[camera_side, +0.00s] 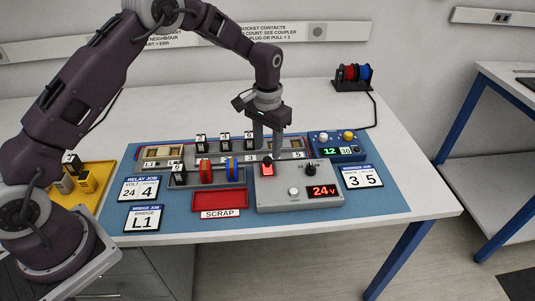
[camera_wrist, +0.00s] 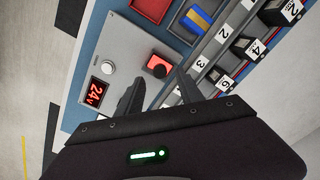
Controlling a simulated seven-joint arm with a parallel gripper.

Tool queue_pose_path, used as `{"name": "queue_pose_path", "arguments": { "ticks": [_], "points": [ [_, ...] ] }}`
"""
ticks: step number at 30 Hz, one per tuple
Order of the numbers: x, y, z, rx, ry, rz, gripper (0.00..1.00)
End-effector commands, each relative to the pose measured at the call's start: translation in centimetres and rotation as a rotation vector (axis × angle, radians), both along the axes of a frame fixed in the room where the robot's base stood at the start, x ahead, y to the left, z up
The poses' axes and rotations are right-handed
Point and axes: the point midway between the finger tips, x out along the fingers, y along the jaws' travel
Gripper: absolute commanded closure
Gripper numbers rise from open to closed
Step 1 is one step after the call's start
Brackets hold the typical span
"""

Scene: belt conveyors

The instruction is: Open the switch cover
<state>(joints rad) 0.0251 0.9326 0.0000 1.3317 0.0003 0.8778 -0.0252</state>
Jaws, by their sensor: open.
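The grey control box (camera_side: 325,197) stands on the blue mat at the right. On its top left is a red lit switch (camera_side: 268,170) with a small dark piece at its upper edge; I cannot tell clearly how its cover sits. The switch also shows in the wrist view (camera_wrist: 157,66), just beyond the fingertips. My gripper (camera_side: 267,152) points down just above and behind the switch, its fingers apart with nothing between them. In the wrist view my gripper (camera_wrist: 160,80) has one finger on each side of the switch's line; contact is not clear.
The box also carries a black knob (camera_side: 310,169), a white button (camera_side: 293,191) and a red 24V display (camera_side: 321,191). A terminal rail with relays (camera_side: 225,142) runs close behind. A blue unit (camera_side: 338,148) is behind right, a red scrap tray (camera_side: 220,199) left.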

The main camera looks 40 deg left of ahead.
Motion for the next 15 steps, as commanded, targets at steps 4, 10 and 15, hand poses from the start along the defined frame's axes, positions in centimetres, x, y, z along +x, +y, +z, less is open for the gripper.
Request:
{"name": "queue_pose_path", "arguments": {
  "ticks": [4, 10, 15],
  "points": [
    [-0.1, 0.0, -2.5, 0.000, 0.003, 0.000, 0.56],
    [-0.1, 0.0, -3.5, 0.000, 0.000, 0.000, 0.56],
    [0.0, 0.0, -3.5, 0.000, 0.000, 0.000, 0.60]
  ]
}}
